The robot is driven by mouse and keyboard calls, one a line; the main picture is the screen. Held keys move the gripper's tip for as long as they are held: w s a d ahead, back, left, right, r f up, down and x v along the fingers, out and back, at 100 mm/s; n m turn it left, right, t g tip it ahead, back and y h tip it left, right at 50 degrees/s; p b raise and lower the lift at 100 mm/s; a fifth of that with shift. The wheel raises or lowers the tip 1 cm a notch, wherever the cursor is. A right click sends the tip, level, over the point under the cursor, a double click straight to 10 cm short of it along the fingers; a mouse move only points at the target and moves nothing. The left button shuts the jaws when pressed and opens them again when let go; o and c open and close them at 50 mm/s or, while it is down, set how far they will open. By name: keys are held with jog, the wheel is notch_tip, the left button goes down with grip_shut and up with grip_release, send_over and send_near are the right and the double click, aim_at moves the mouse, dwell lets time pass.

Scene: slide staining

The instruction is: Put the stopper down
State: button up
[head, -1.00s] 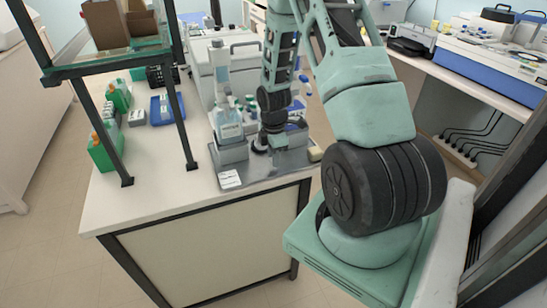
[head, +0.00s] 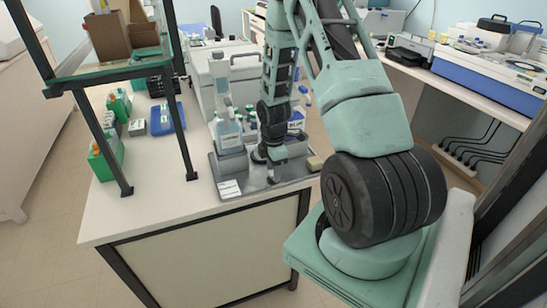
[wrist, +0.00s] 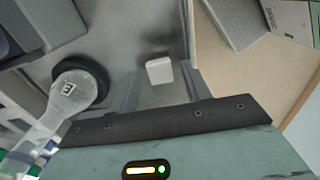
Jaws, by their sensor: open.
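The stopper appears to be the small white rounded block (wrist: 160,70) on the grey metal tray in the wrist view. My gripper (wrist: 160,88) is open, with one finger to each side of the block's near end. The fingers look apart from it; whether the block rests fully on the tray is hard to tell. In the head view my gripper (head: 270,155) is low over the tray (head: 262,183), and the stopper cannot be made out there. A clear vessel with a dark ring and a small label (wrist: 68,88) stands close to the left finger.
Bottles (head: 228,130) stand at the tray's left, near my gripper. A white card (head: 229,189) lies at its front left and a tan block (head: 315,163) at its right end. A shelf frame (head: 108,150), green containers (head: 105,160) and a blue tray (head: 166,120) are farther left.

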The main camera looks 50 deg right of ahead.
notch_tip(320, 180, up, 12)
jog(key=b, duration=0.2)
jog(key=shift+f, duration=0.1)
dwell(0.6)
